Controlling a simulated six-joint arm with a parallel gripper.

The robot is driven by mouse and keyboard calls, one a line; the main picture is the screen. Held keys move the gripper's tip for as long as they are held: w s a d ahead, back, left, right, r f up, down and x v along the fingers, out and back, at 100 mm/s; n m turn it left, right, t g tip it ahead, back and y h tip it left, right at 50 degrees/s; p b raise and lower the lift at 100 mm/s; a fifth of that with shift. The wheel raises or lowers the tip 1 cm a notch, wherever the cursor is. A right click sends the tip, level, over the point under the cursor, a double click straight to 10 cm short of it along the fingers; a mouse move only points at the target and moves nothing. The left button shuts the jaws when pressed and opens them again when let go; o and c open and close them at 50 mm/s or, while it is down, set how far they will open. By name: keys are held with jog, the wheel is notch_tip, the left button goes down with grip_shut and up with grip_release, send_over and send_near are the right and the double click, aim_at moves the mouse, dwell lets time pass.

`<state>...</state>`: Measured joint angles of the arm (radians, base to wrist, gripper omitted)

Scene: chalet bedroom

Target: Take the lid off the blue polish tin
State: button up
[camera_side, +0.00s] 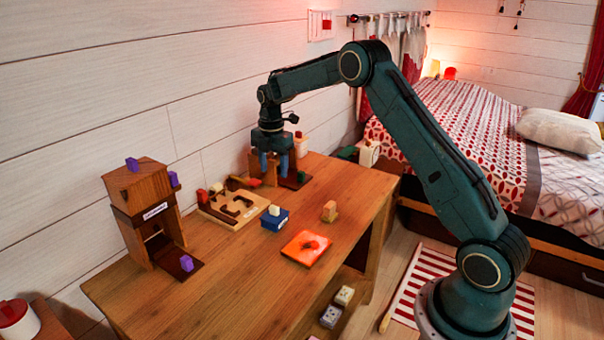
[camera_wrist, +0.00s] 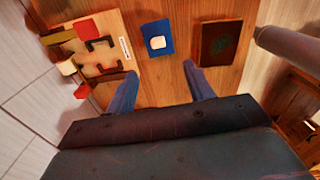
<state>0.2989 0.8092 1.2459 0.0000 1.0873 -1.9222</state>
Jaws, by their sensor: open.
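The blue polish tin (camera_side: 274,220) is a small blue box on the table with a pale knob (camera_side: 274,210) on top. It sits right of the wooden puzzle board. In the wrist view the tin (camera_wrist: 153,29) is upper centre, with the knob (camera_wrist: 157,42) facing up. I cannot make out a lid seam. My gripper (camera_side: 274,170) is open behind the tin, by a dark wooden piece at the table's far end. In the wrist view its blue fingers (camera_wrist: 160,70) are spread apart, with only bare tabletop between them. The tin lies beyond the fingertips, not touching them.
The puzzle board (camera_side: 254,211) is left of the tin. An orange pad (camera_side: 298,250) with a red piece and a wooden block (camera_side: 329,213) are nearby. A brown wooden tower (camera_side: 142,190) stands left. The wrist view shows a dark brown square (camera_wrist: 216,33) right of the tin.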

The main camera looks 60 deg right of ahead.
send_over(274, 206)
jog(key=f, duration=0.8)
jog(key=shift+s+f, duration=0.15)
jog(key=shift+s, duration=0.1)
jog(key=shift+f, duration=0.1)
jog(key=shift+w+f, duration=0.2)
jog(key=shift+f, duration=2.4)
jog(key=c, duration=1)
jog(key=shift+c, duration=0.2)
jog(key=shift+r, duration=0.15)
